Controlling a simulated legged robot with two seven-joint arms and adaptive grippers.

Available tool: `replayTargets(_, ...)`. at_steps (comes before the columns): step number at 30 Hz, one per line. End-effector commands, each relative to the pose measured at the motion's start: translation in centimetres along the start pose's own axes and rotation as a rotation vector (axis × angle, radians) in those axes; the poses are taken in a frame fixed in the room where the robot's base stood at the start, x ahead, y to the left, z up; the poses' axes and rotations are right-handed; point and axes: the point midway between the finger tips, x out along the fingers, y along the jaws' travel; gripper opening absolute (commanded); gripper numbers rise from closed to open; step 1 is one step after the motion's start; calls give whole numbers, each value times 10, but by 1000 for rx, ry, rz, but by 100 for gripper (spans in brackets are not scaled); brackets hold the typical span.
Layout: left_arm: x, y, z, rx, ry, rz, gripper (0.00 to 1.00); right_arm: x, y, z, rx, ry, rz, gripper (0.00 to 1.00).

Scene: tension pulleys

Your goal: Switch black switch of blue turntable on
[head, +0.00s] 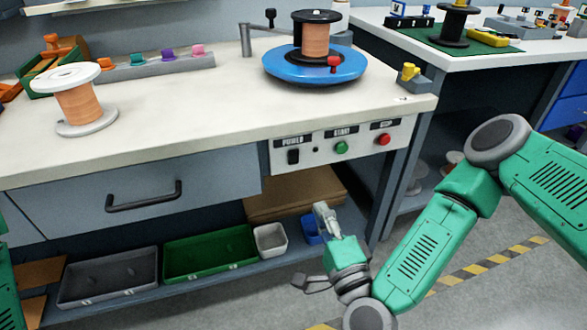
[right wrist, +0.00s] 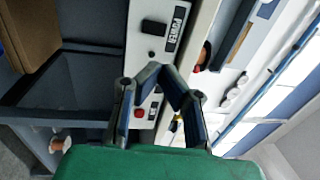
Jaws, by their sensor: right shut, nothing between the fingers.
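The blue turntable (head: 285,70) sits on the white bench top near its right end, with a copper spool (head: 315,40) on it. Below the bench edge, a white panel carries the black POWER switch (head: 293,157), a green START button (head: 341,147) and a red STOP button (head: 384,139). The black switch also shows in the right wrist view (right wrist: 153,27). My right gripper (head: 322,208) is shut and empty, below and slightly right of the switch, apart from it in the picture. In the right wrist view its fingertips (right wrist: 156,72) meet below the POWER label. My left gripper is not in view.
A drawer with a dark handle (head: 145,197) is left of the panel. A lower shelf holds a grey bin (head: 108,278), a green bin (head: 210,252) and a brown box (head: 295,193). A white-flanged copper spool (head: 77,100) stands at the bench's left.

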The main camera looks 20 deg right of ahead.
Motion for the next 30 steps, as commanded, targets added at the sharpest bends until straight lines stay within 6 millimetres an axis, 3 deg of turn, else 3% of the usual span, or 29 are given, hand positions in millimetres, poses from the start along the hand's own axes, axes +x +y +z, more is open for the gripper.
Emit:
replayTargets(6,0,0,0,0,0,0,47,1,0,1,-3,-4,1,0)
replayTargets(11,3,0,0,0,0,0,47,14,0,2,-4,-7,-3,0)
replayTargets(20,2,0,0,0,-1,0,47,51,-3,4,-9,-11,-6,0)
replayTargets(30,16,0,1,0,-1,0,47,117,1,0,-3,-1,-2,0)
